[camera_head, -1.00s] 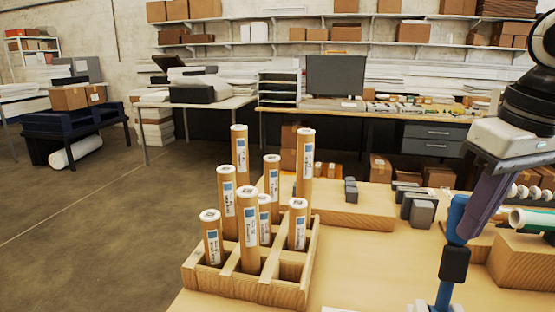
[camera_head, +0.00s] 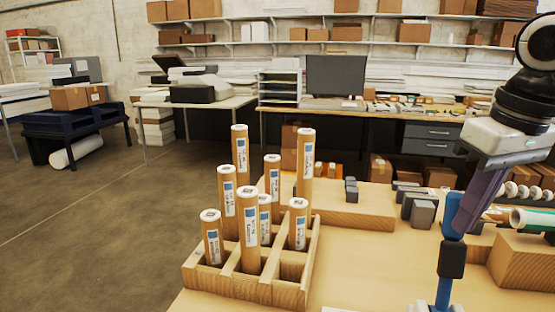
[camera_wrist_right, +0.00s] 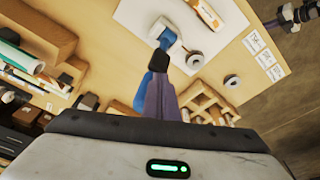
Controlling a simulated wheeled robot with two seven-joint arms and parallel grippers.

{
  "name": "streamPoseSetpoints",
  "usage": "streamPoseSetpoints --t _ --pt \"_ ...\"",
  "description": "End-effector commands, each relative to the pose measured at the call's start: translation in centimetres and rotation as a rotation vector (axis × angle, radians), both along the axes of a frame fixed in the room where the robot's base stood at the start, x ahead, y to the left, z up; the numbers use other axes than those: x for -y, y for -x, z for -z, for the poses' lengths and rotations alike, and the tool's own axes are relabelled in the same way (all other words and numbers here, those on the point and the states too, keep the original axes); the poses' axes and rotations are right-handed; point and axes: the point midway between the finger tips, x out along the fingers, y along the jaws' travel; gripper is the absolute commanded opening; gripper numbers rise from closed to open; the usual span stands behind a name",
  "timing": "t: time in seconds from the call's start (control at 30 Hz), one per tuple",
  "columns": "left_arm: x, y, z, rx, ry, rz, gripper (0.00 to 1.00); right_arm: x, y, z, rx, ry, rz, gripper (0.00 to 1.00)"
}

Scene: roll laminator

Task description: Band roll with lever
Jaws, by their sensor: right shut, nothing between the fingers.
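The lever (camera_head: 443,290) is blue with a black sleeve and stands at the front right, on a whitish base at the lower edge of the head view. In the right wrist view, the lever (camera_wrist_right: 166,38) runs beside my purple fingers. My right gripper (camera_head: 466,228) is shut and empty, with its fingers pointing down right beside the lever's upper part; I cannot tell whether they touch. Several brown labelled rolls (camera_head: 249,232) stand upright in a wooden divided rack (camera_head: 222,287). In the wrist view, another brown roll (camera_wrist_right: 208,14) lies on a white sheet (camera_wrist_right: 228,14). My left gripper is not seen.
A wooden block (camera_head: 525,262) and a green-ended tube (camera_head: 530,219) are right of the lever. Dark grey blocks (camera_head: 422,214) stand behind it. Round discs (camera_wrist_right: 195,60) and white cards (camera_wrist_right: 264,52) lie on the table. The tabletop between rack and lever is clear.

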Motion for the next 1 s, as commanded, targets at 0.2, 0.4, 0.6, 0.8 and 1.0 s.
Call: streamPoseSetpoints --t 0.2,0.4,0.6,0.8,1.0 --pt "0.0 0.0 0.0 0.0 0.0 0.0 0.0 0.3 -1.3 -0.1 0.003 0.0 0.0 0.0" --pt "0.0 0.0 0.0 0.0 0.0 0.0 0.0 0.3 -1.5 -0.1 0.004 -0.001 0.0 0.0" --pt "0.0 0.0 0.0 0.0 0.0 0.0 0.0 0.3 -1.5 0.0 0.003 -0.001 0.0 0.0" --pt "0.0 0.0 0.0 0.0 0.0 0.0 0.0 0.3 -1.4 0.9 0.0 0.0 -0.001 0.0" --pt "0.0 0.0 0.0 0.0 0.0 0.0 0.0 0.3 -1.4 1.1 0.002 -0.001 0.0 0.0"
